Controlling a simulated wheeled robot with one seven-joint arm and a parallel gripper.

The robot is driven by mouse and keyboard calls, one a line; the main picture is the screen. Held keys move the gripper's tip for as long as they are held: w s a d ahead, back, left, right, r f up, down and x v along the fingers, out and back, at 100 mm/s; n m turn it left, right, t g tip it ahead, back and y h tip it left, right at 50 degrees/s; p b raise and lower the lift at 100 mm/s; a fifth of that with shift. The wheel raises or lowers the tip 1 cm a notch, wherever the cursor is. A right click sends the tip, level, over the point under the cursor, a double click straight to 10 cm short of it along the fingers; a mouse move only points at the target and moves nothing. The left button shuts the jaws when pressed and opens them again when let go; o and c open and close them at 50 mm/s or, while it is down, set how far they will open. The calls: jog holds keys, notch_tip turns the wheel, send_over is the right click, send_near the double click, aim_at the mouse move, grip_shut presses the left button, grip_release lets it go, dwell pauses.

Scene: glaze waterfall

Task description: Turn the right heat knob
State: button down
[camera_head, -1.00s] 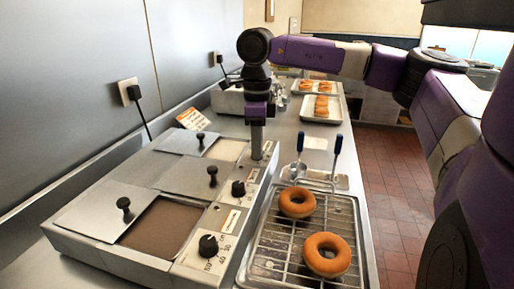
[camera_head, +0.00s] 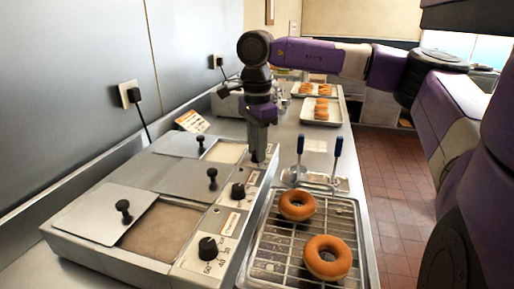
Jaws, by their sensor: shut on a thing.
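A grey glaze warmer (camera_head: 120,262) with lidded wells has heat knobs along its sloping right-hand panel. The near black knob (camera_head: 208,248) and the middle black knob (camera_head: 238,191) are in plain view. My gripper (camera_head: 258,158) points down at the far end of this panel, shut at the place of the far knob, which is the right one seen from the panel side. That knob is mostly hidden by the fingers, so its pointer cannot be read.
A wire rack (camera_head: 262,250) with two doughnuts (camera_head: 326,257) lies right of the warmer. Two blue-handled tools (camera_head: 300,146) stand behind it. Trays of doughnuts (camera_head: 320,112) are farther back. A wall bounds the left.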

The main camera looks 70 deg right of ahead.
dwell(0.4)
jog(key=c, duration=1.1)
grip_release()
jog(key=shift+r, duration=3.95)
